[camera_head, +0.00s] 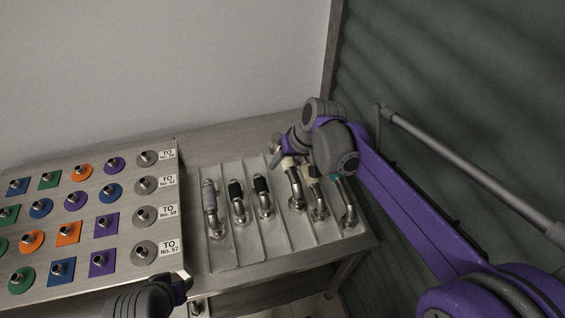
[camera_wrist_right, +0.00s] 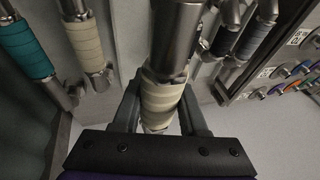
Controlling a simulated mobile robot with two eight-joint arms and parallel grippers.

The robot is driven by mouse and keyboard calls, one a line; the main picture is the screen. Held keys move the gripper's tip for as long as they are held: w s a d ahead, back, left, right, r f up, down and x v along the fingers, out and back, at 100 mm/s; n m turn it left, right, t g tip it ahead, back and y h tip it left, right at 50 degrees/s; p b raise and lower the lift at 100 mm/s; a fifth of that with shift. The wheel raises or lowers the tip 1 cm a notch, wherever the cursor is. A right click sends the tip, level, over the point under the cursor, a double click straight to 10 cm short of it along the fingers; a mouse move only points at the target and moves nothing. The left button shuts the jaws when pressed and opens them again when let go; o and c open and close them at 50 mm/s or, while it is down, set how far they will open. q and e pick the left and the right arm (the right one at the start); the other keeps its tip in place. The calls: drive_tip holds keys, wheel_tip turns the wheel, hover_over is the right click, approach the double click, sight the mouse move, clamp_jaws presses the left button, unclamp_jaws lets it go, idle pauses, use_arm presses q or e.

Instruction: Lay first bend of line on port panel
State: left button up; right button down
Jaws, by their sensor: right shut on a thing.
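My right gripper (camera_head: 288,160) is shut on a bent metal pipe with a cream band (camera_head: 295,186), at the rack. In the right wrist view, its two fingers (camera_wrist_right: 160,110) lie on either side of the cream wrap (camera_wrist_right: 161,98). I cannot tell whether this pipe is lifted off the rack. The port panel (camera_head: 120,170) lies at the left, with rows of coloured ports and a column of grey round ports (camera_head: 145,217) beside "TO No." labels. My left gripper (camera_head: 182,283) is low in the head view, near the panel's front right corner; its jaws are unclear.
The slotted rack (camera_head: 222,257) holds several other bent pipes: a grey-banded one (camera_head: 210,196), two black-banded ones, another cream-banded one (camera_head: 315,186) and a teal-banded one (camera_head: 340,186) close to my right gripper. A corrugated dark wall (camera_head: 440,70) stands at the right.

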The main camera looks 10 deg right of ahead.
use_arm(q)
drive_tip(key=r+p, duration=0.3)
drive_tip(key=w+r+p, duration=0.1)
drive_tip(key=r, duration=0.1)
drive_tip(key=shift+r, duration=0.15)
use_arm(e)
wheel_tip(320, 180, up, 6)
drive_tip(key=shift+r, duration=0.25)
drive_tip(key=shift+r+p, duration=1.65)
drive_tip(key=shift+r, duration=0.6)
use_arm(q)
drive_tip(key=r, duration=0.1)
drive_tip(key=w+r, duration=0.1)
drive_tip(key=r, duration=0.1)
drive_tip(key=shift+r, duration=0.2)
use_arm(e)
drive_tip(key=shift+f, duration=0.1)
